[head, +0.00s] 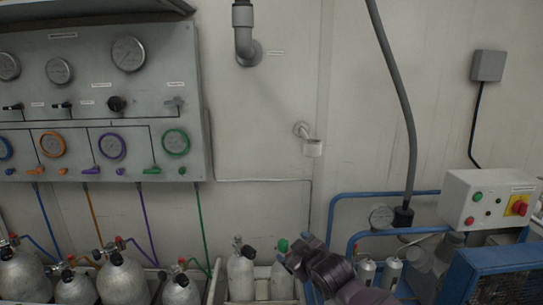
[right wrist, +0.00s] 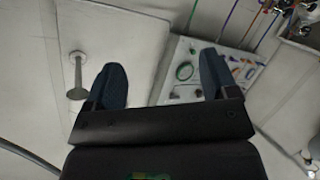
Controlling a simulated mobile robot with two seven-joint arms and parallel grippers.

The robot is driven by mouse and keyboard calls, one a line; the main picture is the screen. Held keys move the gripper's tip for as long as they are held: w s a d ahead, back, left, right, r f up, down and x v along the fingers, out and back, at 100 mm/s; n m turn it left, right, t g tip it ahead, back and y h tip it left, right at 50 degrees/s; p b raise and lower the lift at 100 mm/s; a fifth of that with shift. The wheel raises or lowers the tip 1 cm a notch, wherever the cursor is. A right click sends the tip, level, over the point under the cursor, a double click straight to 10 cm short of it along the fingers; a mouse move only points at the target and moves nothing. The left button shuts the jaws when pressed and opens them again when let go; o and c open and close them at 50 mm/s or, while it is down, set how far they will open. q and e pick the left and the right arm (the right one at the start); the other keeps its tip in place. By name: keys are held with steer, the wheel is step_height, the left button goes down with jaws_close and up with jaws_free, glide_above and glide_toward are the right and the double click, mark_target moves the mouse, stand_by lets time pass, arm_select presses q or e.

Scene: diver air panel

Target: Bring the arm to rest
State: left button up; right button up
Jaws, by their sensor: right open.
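My right arm (head: 338,275) comes up from the bottom of the head view, right of the small cylinders; its fingers cannot be made out there. In the right wrist view my right gripper (right wrist: 160,85) is open, with two dark blue fingertips spread apart and nothing between them. Beyond the fingers are the pale wall and the air panel (right wrist: 222,75), seen tilted. The air panel (head: 75,100) with gauges, coloured valves and levers fills the left of the head view. My left gripper is in neither view.
Several grey cylinders (head: 123,280) stand along the bottom left, and smaller ones (head: 241,274) stand just left of my arm. Blue pipe rails (head: 385,193), a control box (head: 489,198) and a blue machine (head: 492,275) are at the right. The middle wall is mostly bare.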

steer(key=s+d+f+m+h, duration=0.2)
steer(key=s+d+f, duration=0.5)
steer(key=s, duration=0.5)
steer(key=s+d+f+m+h, duration=0.2)
steer(key=s+d+f+m, duration=0.2)
steer(key=s+d+f, duration=0.3)
steer(key=s+d+f+m+g+h, duration=0.1)
steer(key=s+d+f+m, duration=0.2)
steer(key=s, duration=1.4)
steer(key=d+f, duration=0.4)
steer(key=shift+d+h, duration=0.25)
steer(key=shift+h, duration=0.15)
steer(key=shift+f, duration=0.1)
steer(key=shift+w, duration=0.1)
